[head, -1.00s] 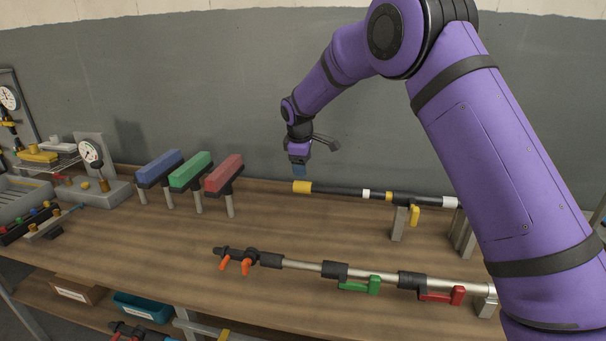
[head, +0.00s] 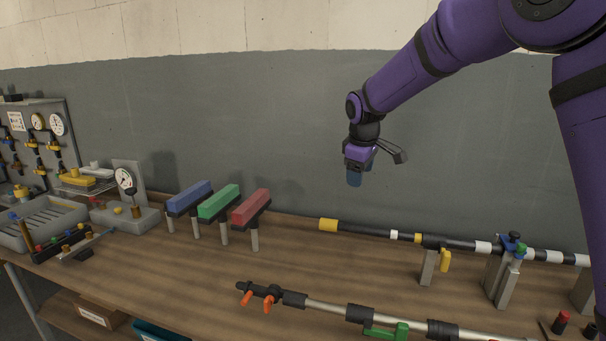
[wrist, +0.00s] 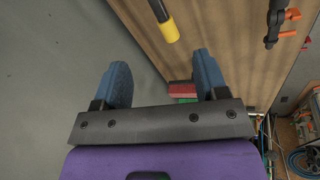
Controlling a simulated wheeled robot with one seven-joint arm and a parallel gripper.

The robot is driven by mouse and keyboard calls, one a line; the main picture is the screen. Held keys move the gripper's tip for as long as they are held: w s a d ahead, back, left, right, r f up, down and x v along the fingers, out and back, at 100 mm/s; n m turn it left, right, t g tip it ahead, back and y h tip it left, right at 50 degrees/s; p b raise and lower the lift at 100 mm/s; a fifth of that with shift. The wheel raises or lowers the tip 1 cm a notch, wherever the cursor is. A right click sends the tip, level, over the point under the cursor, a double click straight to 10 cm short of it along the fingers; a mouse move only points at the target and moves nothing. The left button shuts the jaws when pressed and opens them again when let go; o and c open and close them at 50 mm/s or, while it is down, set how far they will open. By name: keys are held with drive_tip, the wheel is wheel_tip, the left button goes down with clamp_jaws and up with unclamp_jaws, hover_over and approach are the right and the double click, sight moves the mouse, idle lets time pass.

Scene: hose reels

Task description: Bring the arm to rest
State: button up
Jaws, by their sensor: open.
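My gripper (head: 355,178) hangs at the end of my purple arm, above the back of the workbench (head: 200,262) and in front of the grey wall. It points down and is clear of the bench top. In the wrist view my gripper (wrist: 160,85) has its two blue fingers spread wide with nothing between them.
Blue (head: 189,198), green (head: 218,203) and red (head: 250,208) blocks stand on posts left of my gripper. A lower pipe with orange levers (head: 268,303) runs along the front. A gauge stand (head: 126,182) and valve panel (head: 40,130) are at left. Bench between is clear.

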drive_tip(key=s+d+r+m+t, duration=0.1)
drive_tip(key=s+d+r+m, duration=0.35)
drive_tip(key=s, duration=0.65)
drive_tip(key=s+d+r+m, duration=0.1)
drive_tip(key=s+d+r, duration=0.55)
drive_tip(key=s, duration=0.35)
drive_tip(key=s+d+f+m, duration=0.2)
drive_tip(key=s+m, duration=0.1)
drive_tip(key=s, duration=0.8)
drive_tip(key=s+d+f+m+t, duration=0.1)
drive_tip(key=s+d+m, duration=0.1)
drive_tip(key=s, duration=0.9)
drive_tip(key=shift+f+m+y, duration=0.3)
drive_tip(key=shift+f+m, duration=0.05)
drive_tip(key=shift+m, duration=0.1)
drive_tip(key=shift+w, duration=0.1)
